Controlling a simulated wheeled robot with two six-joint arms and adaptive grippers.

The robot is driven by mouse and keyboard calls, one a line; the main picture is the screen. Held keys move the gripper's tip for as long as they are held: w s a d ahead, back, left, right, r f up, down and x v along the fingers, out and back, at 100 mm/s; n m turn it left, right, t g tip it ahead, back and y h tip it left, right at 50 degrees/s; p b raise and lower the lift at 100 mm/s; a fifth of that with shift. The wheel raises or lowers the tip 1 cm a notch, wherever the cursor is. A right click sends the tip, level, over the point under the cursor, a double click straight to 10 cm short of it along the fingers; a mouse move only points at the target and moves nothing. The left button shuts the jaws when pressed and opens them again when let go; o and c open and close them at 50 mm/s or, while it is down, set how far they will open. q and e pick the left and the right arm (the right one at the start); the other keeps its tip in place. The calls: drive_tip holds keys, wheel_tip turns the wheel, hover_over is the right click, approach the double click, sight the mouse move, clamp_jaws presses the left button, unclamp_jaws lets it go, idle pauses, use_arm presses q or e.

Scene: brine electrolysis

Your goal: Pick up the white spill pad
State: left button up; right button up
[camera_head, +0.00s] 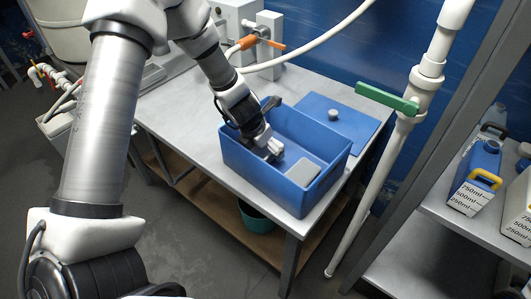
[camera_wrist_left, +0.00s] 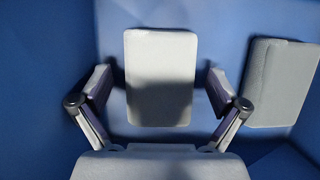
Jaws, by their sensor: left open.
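The white spill pad (camera_wrist_left: 161,62) is a pale rounded rectangle inside the blue bin (camera_head: 240,161). In the left wrist view it lies between my two fingers, with a gap on each side. My left gripper (camera_head: 271,152) reaches down into the bin. Its fingers are open on either side of the pad and grip nothing. In the head view the gripper largely hides this pad. A second, greyer pad (camera_wrist_left: 282,84) lies to the right in the wrist view, outside the fingers; it also shows in the head view (camera_head: 303,172). My right gripper is out of view.
The bin stands on a metal table (camera_head: 185,128); its walls surround the gripper. A blue lid (camera_head: 352,126) with a knob lies behind it. A white pipe with a green handle (camera_head: 386,100) rises at the right. Bottles (camera_head: 473,178) stand on a shelf.

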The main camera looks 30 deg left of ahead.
use_arm(q)
drive_tip(key=shift+s, duration=0.1)
drive_tip(key=shift+f+b, duration=0.25)
drive_tip(key=shift+b, duration=0.05)
idle(0.4)
drive_tip(key=c, duration=1.2)
